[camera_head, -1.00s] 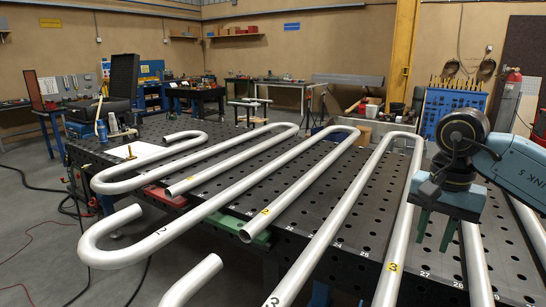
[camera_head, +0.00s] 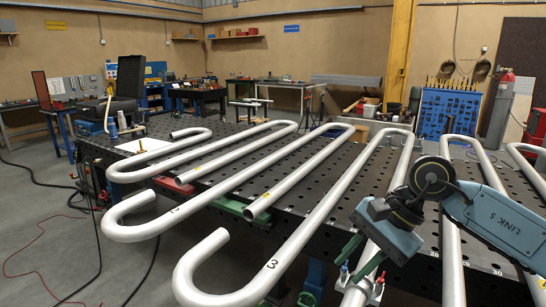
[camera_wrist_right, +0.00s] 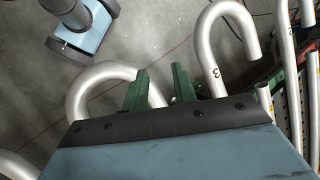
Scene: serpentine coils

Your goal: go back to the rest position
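My left gripper does not show in the head view. A blue and dark part at the top left of the wrist view cannot be identified for sure.
Several serpentine pipe coils (camera_head: 240,185) lie across the dark perforated table (camera_head: 285,215), their bends overhanging its near edge. A pipe marked 3 (camera_head: 225,290) curves close at the front. Small red and blue fittings (camera_head: 378,287) sit below my gripper.

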